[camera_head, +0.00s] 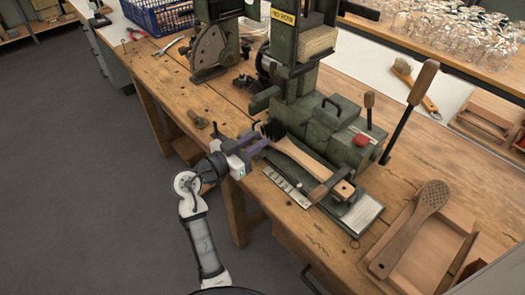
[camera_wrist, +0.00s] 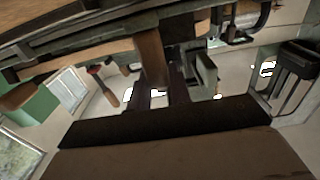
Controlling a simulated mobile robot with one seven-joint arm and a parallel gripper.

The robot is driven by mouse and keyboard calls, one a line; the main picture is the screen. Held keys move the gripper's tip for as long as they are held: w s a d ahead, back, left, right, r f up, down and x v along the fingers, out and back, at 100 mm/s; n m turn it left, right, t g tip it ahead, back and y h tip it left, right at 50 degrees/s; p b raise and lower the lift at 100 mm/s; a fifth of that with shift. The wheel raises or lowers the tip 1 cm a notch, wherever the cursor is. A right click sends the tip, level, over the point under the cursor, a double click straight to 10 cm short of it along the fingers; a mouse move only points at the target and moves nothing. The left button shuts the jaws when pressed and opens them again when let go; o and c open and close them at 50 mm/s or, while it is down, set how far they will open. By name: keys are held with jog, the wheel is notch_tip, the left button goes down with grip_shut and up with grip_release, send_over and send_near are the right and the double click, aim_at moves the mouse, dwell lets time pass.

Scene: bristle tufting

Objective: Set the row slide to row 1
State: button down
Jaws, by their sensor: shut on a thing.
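The green tufting machine (camera_head: 322,125) stands on the workbench. The slide's setting cannot be read.
A tall wooden-handled lever (camera_head: 412,105) and a red knob (camera_head: 361,140) are at the machine's right. A perforated wooden paddle (camera_head: 410,228) rests on a tray at the front right. Pliers (camera_head: 137,34) and a blue crate (camera_head: 165,14) lie at the back left.

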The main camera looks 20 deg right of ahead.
jog(key=shift+w+a, duration=0.25)
jog(key=shift+w, duration=0.35)
jog(key=c, duration=1.3)
grip_release()
jog(key=b+v, duration=0.3)
jog(key=v, duration=1.1)
jog(key=shift+d+r+b, duration=0.1)
jog(key=shift+b, duration=0.3)
jog(key=shift+w, duration=0.1)
